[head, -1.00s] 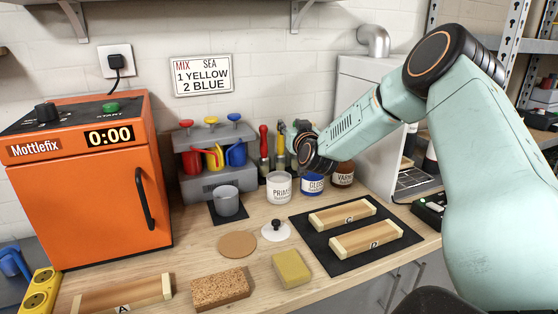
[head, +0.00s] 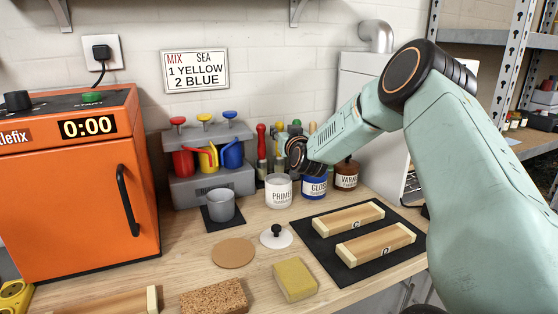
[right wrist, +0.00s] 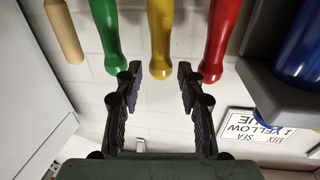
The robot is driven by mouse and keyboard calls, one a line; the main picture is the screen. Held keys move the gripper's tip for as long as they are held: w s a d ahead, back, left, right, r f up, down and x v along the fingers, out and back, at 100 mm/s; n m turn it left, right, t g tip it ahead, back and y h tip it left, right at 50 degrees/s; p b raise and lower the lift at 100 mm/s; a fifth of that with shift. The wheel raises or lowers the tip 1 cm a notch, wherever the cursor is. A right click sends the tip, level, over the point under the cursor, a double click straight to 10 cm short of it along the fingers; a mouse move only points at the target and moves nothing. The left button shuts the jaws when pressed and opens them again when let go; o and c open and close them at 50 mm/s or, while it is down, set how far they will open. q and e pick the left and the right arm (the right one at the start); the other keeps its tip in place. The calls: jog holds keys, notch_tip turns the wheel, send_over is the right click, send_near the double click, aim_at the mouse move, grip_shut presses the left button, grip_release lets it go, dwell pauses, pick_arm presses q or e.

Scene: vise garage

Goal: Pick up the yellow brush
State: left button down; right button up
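The yellow brush (head: 279,137) stands handle up among other handles against the back wall, partly hidden by my right gripper in the head view. In the right wrist view, its yellow handle (right wrist: 160,38) comes down between a green and a red handle, its end near the fingertips. My right gripper (right wrist: 159,84) is open, its two fingers apart on either side of the line of the yellow handle. In the head view, the right gripper (head: 292,142) is small and mostly hidden behind the wrist. My left gripper is not in view.
A red handle (right wrist: 222,38) and a green handle (right wrist: 105,40) flank the yellow one closely. A wooden handle (right wrist: 64,30) is farther left. Primer (head: 278,190), gloss (head: 314,186) and varnish (head: 346,174) containers stand in front. A grey dispenser (head: 208,186) is left.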

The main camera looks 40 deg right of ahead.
aim_at(280, 126)
jog(key=shift+w+d, duration=0.35)
jog(key=shift+w, duration=0.25)
jog(key=shift+w+d+r+b, duration=0.2)
jog(key=shift+w+r+b, duration=0.2)
jog(key=shift+w, duration=0.4)
jog(key=shift+w+d+f, duration=0.25)
jog(key=shift+w+d, duration=0.1)
jog(key=shift+w, duration=0.15)
jog(key=shift+s+a+r, duration=0.15)
jog(key=shift+s+r, duration=0.1)
jog(key=shift+r, duration=0.05)
jog(key=c, duration=0.4)
jog(key=shift+w+f, duration=0.1)
jog(key=shift+f, duration=0.1)
grip_shut()
